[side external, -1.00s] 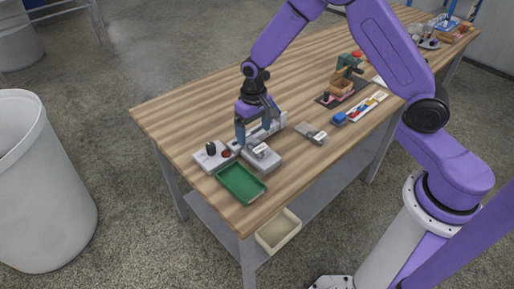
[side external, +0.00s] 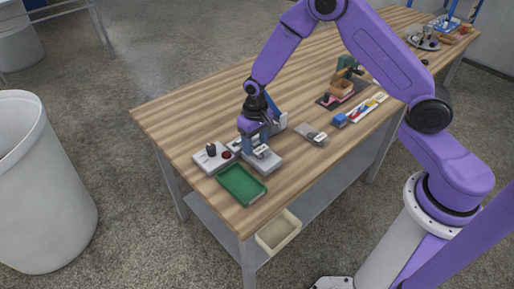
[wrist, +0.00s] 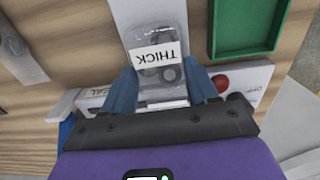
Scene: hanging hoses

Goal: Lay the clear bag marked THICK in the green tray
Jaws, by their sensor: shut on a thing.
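The clear bag marked THICK (wrist: 158,62) lies on a pale flat plate of the grey machine, with dark round pieces inside and its white label facing up. It also shows in the side view (side external: 262,152). My gripper (wrist: 163,88) points down over the near end of the bag, one blue finger on each side, and is shut on it. The bag appears to be still on the plate. The green tray (side external: 241,185) is empty and sits in front of the machine, near the table's edge. It shows at the upper right in the wrist view (wrist: 247,25).
A control box (side external: 213,155) with a black knob and red button stands beside the tray. Another clear bag (side external: 312,134) lies to the right. A blue block (side external: 340,119) and a green-topped device (side external: 349,66) stand farther along.

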